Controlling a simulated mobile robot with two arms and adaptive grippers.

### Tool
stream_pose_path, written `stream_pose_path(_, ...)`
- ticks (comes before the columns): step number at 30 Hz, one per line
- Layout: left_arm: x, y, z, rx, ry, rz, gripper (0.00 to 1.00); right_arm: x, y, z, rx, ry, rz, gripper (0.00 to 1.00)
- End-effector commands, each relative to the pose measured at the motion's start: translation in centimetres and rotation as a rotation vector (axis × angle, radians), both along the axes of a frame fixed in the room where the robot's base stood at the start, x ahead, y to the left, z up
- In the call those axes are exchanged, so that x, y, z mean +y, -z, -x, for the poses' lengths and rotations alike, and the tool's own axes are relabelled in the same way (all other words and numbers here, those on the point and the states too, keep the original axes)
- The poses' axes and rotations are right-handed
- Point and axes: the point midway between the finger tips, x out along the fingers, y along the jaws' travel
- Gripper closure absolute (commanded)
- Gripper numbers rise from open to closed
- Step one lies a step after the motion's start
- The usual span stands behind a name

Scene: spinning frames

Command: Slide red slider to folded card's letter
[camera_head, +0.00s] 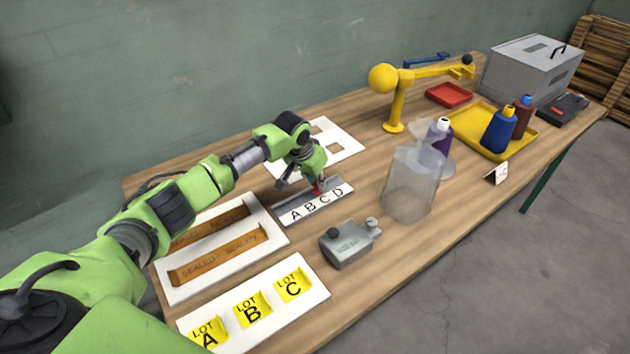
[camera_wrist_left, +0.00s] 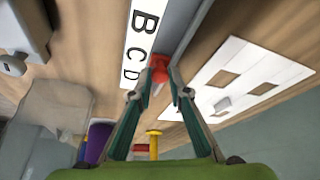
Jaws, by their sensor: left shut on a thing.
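The red slider (camera_head: 317,188) sits on a grey rail (camera_head: 283,203) behind a white strip lettered A B C D (camera_head: 318,206). My left gripper (camera_head: 316,184) is shut on the slider, whose red top (camera_wrist_left: 158,66) shows between the fingertips (camera_wrist_left: 160,86) in the wrist view. The slider stands beside letter C, perhaps slightly toward D. The folded card (camera_head: 497,173) is a small white tent near the table's front edge at right; its letter is too small to read. My right gripper is not in view.
A clear container (camera_head: 408,190) stands right of the rail, with a grey metal device (camera_head: 349,243) in front. A white board with yellow lot labels (camera_head: 318,290) lies at front. A cut-out white panel (camera_head: 346,150) is behind the rail; a yellow lamp-like arm (camera_head: 397,105) stands farther back.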

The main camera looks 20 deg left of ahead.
Motion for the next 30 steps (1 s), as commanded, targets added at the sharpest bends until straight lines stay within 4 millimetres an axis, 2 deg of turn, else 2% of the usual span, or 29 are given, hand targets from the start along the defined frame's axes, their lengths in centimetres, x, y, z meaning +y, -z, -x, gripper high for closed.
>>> stream_pose_path(1, 0.0, 0.0, 0.0, 0.000, -0.001, 0.000, 0.80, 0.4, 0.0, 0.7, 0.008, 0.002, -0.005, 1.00)
stream_pose_path(3, 0.0, 0.0, 0.0, 0.000, -0.001, 0.000, 0.66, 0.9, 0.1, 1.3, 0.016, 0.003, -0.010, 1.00)
stream_pose_path(8, 0.0, 0.0, 0.0, -0.001, -0.001, 0.001, 0.66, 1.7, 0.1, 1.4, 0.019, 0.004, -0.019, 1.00)
stream_pose_path(13, 0.0, -0.1, 0.0, -0.001, -0.001, 0.001, 0.66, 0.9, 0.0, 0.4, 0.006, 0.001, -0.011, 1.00)
stream_pose_path(17, 0.1, -0.8, 0.3, -0.002, 0.000, 0.001, 0.66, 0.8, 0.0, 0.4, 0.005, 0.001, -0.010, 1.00)
stream_pose_path(22, 0.3, -3.3, 1.3, -0.004, 0.001, -0.001, 0.66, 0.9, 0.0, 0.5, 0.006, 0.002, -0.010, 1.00)
stream_pose_path(30, 0.6, -8.5, 3.4, -0.003, 0.001, -0.001, 0.66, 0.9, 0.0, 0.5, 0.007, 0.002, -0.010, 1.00)
